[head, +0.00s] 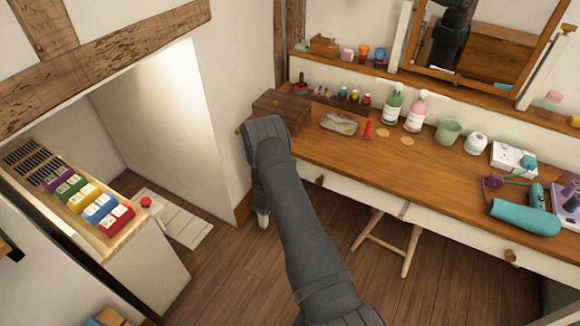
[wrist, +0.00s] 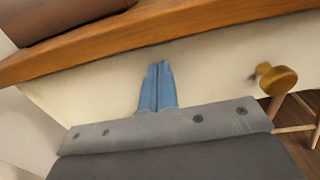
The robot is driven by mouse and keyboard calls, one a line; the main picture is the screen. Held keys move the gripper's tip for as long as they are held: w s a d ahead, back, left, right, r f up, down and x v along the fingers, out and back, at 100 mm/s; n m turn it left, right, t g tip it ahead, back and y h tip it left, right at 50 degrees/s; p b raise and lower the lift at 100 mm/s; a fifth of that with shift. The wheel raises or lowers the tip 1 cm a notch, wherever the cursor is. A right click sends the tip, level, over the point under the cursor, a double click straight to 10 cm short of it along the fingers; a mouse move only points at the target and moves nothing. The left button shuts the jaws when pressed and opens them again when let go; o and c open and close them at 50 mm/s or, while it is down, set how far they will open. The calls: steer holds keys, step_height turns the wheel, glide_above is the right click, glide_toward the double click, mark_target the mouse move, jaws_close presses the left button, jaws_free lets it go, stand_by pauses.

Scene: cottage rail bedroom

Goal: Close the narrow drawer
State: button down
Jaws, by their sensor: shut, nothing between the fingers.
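A cream drawer front (head: 350,192) with a small brass knob (head: 320,180) runs under the wooden dressing table top (head: 300,150). The wrist view shows this cream front (wrist: 215,70) close up, below the wooden table edge (wrist: 180,27), with the knob (wrist: 277,78) to the right of my fingers. My gripper (wrist: 157,70) is shut and empty, its blue fingertips pointing at the cream front left of the knob. I cannot tell whether they touch it. In the head view my arm hides the gripper and the left end of the front. I see no clear gap showing how far any drawer stands out.
A stool (head: 385,240) stands beneath. At left is a pale cabinet (head: 150,272) with coloured boxes on top. Floor between is mostly clear.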

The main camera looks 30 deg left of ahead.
steer(key=shift+w+r, duration=0.15)
steer(key=shift+w, duration=0.25)
steer(key=s, duration=1.5)
steer(key=shift+w, duration=0.15)
steer(key=w, duration=1.4)
steer(key=shift+s, duration=0.1)
steer(key=s, duration=1.1)
steer(key=shift+s, duration=0.35)
steer(key=shift+s, duration=0.1)
steer(key=w, duration=1.2)
stand_by(0.8)
stand_by(0.9)
